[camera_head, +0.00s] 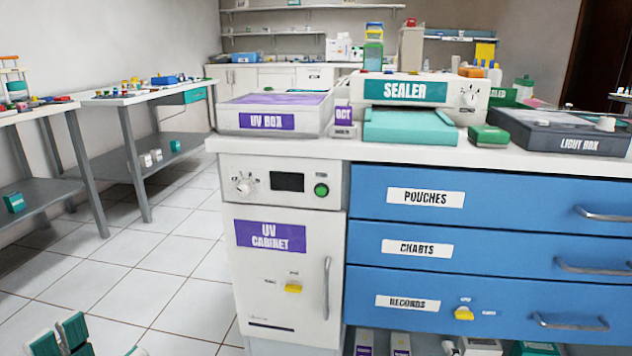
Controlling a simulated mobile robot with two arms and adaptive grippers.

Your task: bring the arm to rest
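Two dark fingers with teal faces, which look like my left gripper (60,338), show at the bottom left corner above the tiled floor. They stand side by side, and the picture edge cuts off their lower part. I cannot tell whether they are open or shut, and I see nothing held between them. They are apart from the furniture. A small teal and white piece shows at the bottom edge just right of them. My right gripper is not in view.
A white UV cabinet (286,268) and blue drawers (460,230) stand ahead, all closed. Their counter carries a UV box (270,122), a sealer (415,91) and a light box (565,138). Grey tables (130,100) stand at left. The tiled floor (150,262) between is clear.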

